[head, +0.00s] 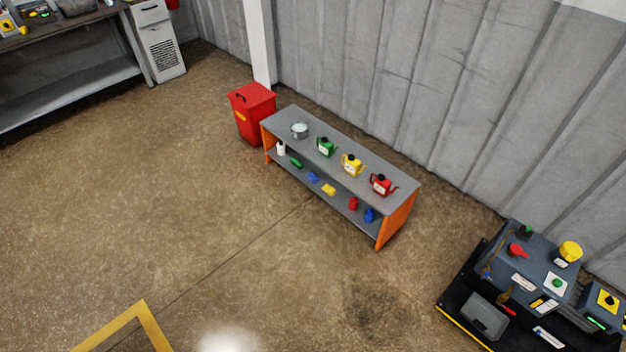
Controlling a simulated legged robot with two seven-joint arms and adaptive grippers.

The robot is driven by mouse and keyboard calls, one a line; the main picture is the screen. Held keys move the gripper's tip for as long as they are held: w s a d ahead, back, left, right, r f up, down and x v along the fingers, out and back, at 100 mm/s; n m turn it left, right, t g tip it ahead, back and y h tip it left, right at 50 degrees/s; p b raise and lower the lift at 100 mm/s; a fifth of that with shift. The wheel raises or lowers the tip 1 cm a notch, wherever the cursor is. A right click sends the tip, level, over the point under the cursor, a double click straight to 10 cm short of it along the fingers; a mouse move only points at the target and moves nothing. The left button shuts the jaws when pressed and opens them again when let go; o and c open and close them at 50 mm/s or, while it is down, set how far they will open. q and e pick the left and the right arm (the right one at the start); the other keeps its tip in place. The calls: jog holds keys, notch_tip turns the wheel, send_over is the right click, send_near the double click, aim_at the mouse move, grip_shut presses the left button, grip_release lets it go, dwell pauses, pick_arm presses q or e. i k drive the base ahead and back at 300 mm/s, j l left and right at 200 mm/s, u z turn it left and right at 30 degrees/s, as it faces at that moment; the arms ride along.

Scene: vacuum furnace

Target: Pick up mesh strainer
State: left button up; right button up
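A small round silvery object that looks like the mesh strainer (299,130) sits on the far left end of the top shelf of a grey bench with orange ends (335,152). It is small in the head view, so its mesh and handle cannot be made out. Neither of my grippers is in view.
A red bin (252,113) stands against the bench's left end. The lower shelf holds a white bottle (281,147) and several small coloured items. A control console (530,285) is at lower right. Open brown floor (190,210) lies in front of the bench; a corrugated wall (400,80) is behind.

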aim_at(526, 231)
jog(key=z, duration=1.7)
jog(key=u, duration=1.9)
jog(key=z, duration=1.9)
